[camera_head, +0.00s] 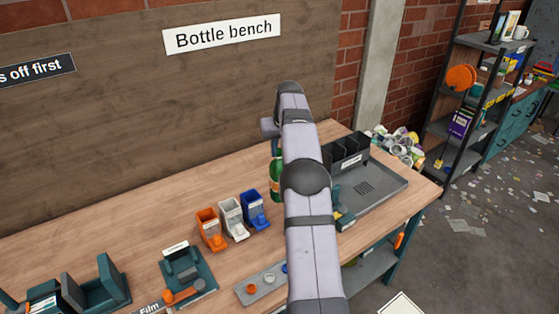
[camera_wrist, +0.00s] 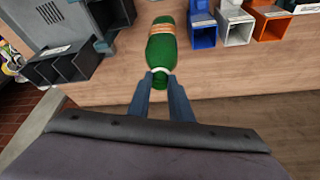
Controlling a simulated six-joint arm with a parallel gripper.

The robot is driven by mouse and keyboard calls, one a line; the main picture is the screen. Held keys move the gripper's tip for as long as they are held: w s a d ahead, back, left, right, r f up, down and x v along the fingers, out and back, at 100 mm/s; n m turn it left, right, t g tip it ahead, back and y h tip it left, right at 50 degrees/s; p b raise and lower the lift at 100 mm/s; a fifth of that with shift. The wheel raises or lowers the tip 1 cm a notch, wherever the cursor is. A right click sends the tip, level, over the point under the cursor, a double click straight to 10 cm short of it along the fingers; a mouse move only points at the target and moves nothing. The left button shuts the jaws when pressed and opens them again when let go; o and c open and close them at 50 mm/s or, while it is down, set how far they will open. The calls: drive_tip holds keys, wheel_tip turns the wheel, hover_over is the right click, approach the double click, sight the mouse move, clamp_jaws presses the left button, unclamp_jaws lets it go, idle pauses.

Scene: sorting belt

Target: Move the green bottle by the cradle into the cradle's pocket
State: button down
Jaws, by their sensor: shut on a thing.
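The green bottle (camera_head: 277,178) shows in the head view, mostly hidden behind my arm. In the wrist view the bottle (camera_wrist: 161,50) has an orange-brown label, and my gripper (camera_wrist: 161,78) is shut on its narrow neck end. A dark teal piece (camera_head: 344,212), partly hidden by my arm, stands by the grey tray; it also shows in the wrist view (camera_wrist: 104,28) beside the bottle. It may be the cradle, but its pocket cannot be made out. I cannot tell whether the bottle's base touches the bench.
Orange (camera_head: 210,230), white (camera_head: 233,219) and blue (camera_head: 255,208) bins stand left of my arm. A grey tray (camera_head: 385,190) with black compartments (camera_head: 345,152) is at right. Teal holders (camera_head: 100,284) stand at front left. The bench behind the bins is clear.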

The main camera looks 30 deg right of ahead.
drive_tip(key=shift+r, duration=0.7)
drive_tip(key=shift+s+d+r+p, duration=0.15)
drive_tip(key=shift+d+p, duration=0.15)
drive_tip(key=shift+p, duration=0.1)
drive_tip(key=s+d+p, duration=0.6)
drive_tip(key=d+p, duration=0.2)
drive_tip(key=d, duration=0.3)
wheel_tip(320, 180, down, 7)
drive_tip(key=p, duration=0.1)
drive_tip(key=shift+d+n, duration=0.2)
drive_tip(key=shift+n, duration=0.2)
drive_tip(key=shift+w+f, duration=0.1)
drive_tip(key=shift+f, duration=0.1)
